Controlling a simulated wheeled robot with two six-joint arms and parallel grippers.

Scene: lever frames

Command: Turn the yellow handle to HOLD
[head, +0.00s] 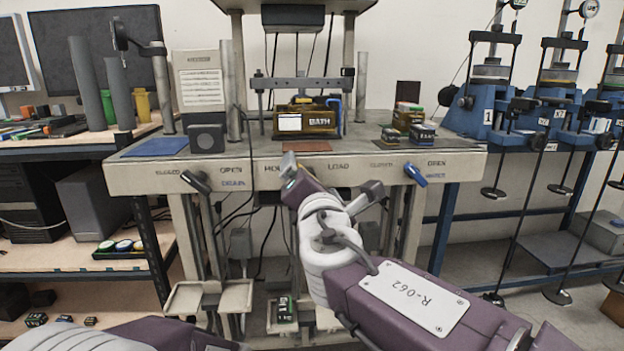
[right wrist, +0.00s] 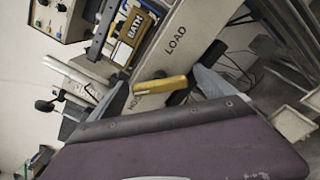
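The yellow handle (right wrist: 162,86) shows in the right wrist view, lying crosswise between the two fingers of my right gripper (right wrist: 160,78). The fingers are apart, one beyond each end of the handle; I cannot tell whether either touches it. The LOAD label (right wrist: 176,40) is on the pale panel above the handle. The HOLD label (right wrist: 135,100) is beside the handle's left end, partly covered by a finger. In the head view my right gripper (head: 330,180) is in front of the panel and hides the handle. Only part of my left arm shows at the lower left; its gripper is out of view.
The bench front panel (head: 240,178) also carries a black handle (head: 197,182) at left and a blue handle (head: 415,175) at right. A BATH box (head: 318,122) stands on the bench. Blue stands (head: 480,118) with hanging rods are at right.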

